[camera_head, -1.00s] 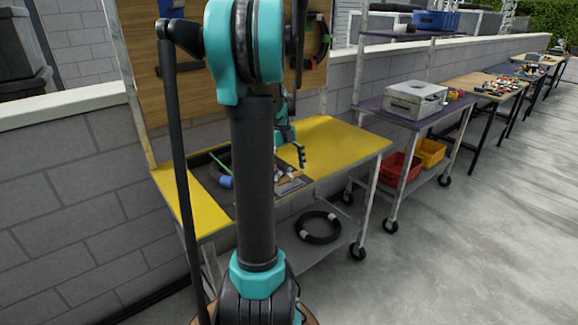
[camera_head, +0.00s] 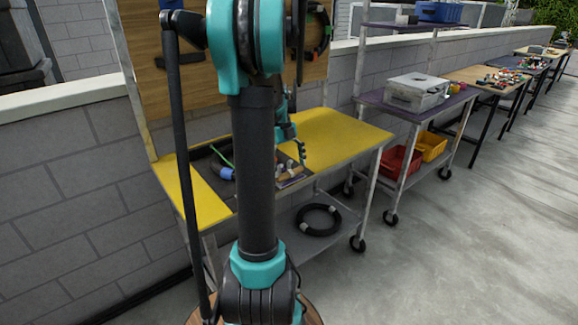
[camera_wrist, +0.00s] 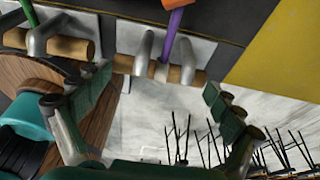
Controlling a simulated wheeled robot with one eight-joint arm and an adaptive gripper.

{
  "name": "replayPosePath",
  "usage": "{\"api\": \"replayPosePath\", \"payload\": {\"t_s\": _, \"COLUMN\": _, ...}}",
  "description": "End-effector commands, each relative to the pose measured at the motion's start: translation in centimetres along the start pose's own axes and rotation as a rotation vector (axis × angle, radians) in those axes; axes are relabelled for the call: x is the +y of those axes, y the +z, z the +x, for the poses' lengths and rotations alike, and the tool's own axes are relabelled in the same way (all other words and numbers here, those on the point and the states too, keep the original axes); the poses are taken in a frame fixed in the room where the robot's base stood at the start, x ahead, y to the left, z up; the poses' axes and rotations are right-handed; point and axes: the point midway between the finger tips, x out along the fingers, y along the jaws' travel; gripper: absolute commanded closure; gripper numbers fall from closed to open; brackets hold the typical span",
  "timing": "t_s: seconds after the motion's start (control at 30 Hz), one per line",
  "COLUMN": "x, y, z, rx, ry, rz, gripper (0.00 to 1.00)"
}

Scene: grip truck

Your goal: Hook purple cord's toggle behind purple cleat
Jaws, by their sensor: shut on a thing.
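In the wrist view, the wooden toggle (camera_wrist: 163,72) of the purple cord (camera_wrist: 174,25) lies crosswise between my two fingertips. My gripper (camera_wrist: 158,80) is shut on it by its ends. The two grey metal prongs of the cleat (camera_wrist: 143,48) cross in front of the toggle in the picture, with the cord between them. I cannot tell the depth between prongs and toggle. In the head view my gripper (camera_head: 303,153) is small at the front of the dark panel (camera_head: 200,160), beside the toggles, and partly hidden by my arm.
Left of it, a second wooden toggle (camera_wrist: 70,46) on a green cord (camera_wrist: 28,12) sits at another pronged cleat. The yellow tabletop (camera_head: 345,135) to the right is clear. A black coil (camera_head: 318,220) lies on the lower shelf. A cart with a grey box (camera_head: 418,92) stands to the right.

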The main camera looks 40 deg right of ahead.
Motion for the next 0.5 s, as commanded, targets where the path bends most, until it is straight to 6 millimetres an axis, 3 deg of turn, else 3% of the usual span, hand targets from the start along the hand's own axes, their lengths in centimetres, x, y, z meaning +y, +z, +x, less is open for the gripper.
{"api": "replayPosePath", "payload": {"t_s": 0.47, "x": -0.01, "y": 0.12, "z": 0.52, "rx": 0.001, "ry": 0.0, "rz": 0.0, "gripper": 0.36}}
{"api": "replayPosePath", "payload": {"t_s": 0.5, "x": -0.01, "y": 0.12, "z": 0.52, "rx": 0.001, "ry": 0.0, "rz": 0.0, "gripper": 0.02}}
